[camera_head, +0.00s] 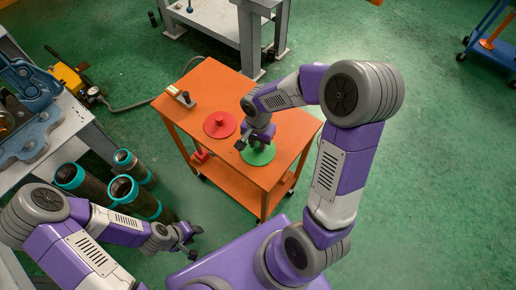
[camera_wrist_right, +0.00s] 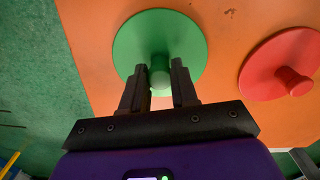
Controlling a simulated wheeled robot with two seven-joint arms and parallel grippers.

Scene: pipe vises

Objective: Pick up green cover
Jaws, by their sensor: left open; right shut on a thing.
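The green cover (camera_head: 259,154) is a flat round disc with a knob in its middle, at the front of the orange table. My right gripper (camera_head: 260,140) is over it from above. In the right wrist view the green cover (camera_wrist_right: 140,45) lies ahead, and the fingers of my right gripper (camera_wrist_right: 159,80) are shut on its knob. I cannot tell whether the disc touches the table top. My left gripper (camera_head: 188,236) is open and empty, low at the left, away from the table.
A red cover (camera_head: 219,124) with a knob lies on the orange table (camera_head: 212,82), left of the green one. It also shows in the right wrist view (camera_wrist_right: 262,68). A small device (camera_head: 181,96) sits at the table's left corner. Several pipes with teal rims (camera_head: 125,188) stand at the left.

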